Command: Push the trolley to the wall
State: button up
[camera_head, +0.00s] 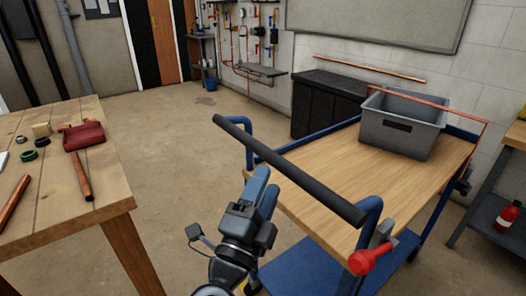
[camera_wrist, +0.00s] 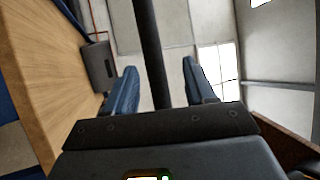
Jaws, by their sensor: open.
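The trolley (camera_head: 330,185) has a wooden top and a blue frame, with a dark push bar (camera_head: 285,167) across its near end. A grey crate (camera_head: 418,138) sits on its far part. My gripper (camera_head: 266,182) is open, blue fingers up, just below the middle of the bar. In the wrist view the bar (camera_wrist: 152,50) runs between the two spread fingers of my gripper (camera_wrist: 160,78), with gaps on both sides. I cannot tell how deep it sits. The pale block wall (camera_head: 492,85) stands behind the trolley.
A wooden workbench (camera_head: 105,130) with tools and a red pouch stands at the left. A dark cabinet (camera_head: 318,105) is against the wall beyond the trolley. A shelf with a red bottle (camera_head: 507,216) is at the right. Floor (camera_head: 190,150) between bench and trolley is clear.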

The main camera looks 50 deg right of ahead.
aim_at(266, 153)
jog(key=w+m+g, duration=0.1)
jog(key=w+g+y, duration=0.1)
jog(key=w, duration=0.1)
jog(key=w+m+g, duration=0.1)
jog(key=shift+w+d+r+m+y, duration=0.2)
jog(key=shift+w+d+m+y, duration=0.1)
jog(key=shift+w, duration=0.05)
jog(key=shift+p+x, duration=0.6)
jog(key=shift+x, duration=3.25)
jog(key=shift+f, duration=0.1)
jog(key=shift+c, duration=0.2)
grip_shut()
